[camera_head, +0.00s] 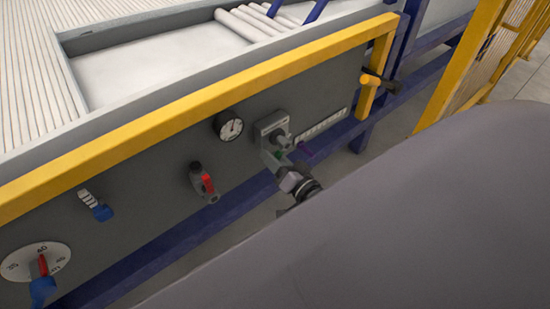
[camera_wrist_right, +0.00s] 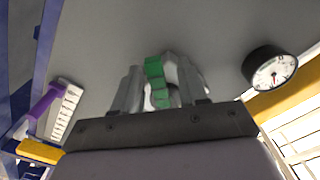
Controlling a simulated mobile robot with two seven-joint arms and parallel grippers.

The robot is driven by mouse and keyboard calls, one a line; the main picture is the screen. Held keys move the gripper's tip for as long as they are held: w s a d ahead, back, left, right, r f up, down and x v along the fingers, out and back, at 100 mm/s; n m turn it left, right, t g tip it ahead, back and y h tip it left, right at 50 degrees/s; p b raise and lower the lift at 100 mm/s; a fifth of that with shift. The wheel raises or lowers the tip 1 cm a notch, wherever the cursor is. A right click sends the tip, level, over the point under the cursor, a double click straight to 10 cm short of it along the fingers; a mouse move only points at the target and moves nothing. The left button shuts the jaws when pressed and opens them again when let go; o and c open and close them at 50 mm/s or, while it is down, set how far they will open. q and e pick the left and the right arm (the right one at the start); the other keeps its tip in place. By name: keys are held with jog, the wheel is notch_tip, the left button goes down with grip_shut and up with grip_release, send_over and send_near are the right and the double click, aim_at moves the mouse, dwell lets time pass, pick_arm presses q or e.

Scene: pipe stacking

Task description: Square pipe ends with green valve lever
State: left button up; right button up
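The green valve lever (camera_wrist_right: 154,80) shows in the right wrist view between the two fingers of my right gripper (camera_wrist_right: 160,92). The left finger looks close to or against the green part. A gap with a pale grey valve part behind it shows toward the right finger. In the head view my right gripper (camera_head: 284,168) is at the panel, just below a grey valve fitting (camera_head: 272,127). Only a small bit of the green lever (camera_head: 278,154) shows there, mostly hidden by the gripper. The pipe ends cannot be made out. My left gripper is not in view.
The grey panel (camera_head: 150,170) carries a round gauge (camera_head: 228,126), a red lever (camera_head: 207,183), a blue switch (camera_head: 97,207) and a dial (camera_head: 38,262). A purple lever (camera_wrist_right: 45,103) and white scale (camera_wrist_right: 64,110) are beside the valve. A yellow rail (camera_head: 190,104) runs above.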

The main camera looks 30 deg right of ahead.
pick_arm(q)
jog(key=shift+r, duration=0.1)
pick_arm(e)
jog(key=shift+s, duration=0.2)
pick_arm(q)
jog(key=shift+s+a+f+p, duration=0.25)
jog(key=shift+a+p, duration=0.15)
jog(key=shift+p, duration=0.3)
pick_arm(e)
jog(key=s, duration=0.6)
jog(key=shift+s+d, duration=0.25)
jog(key=shift+s, duration=0.1)
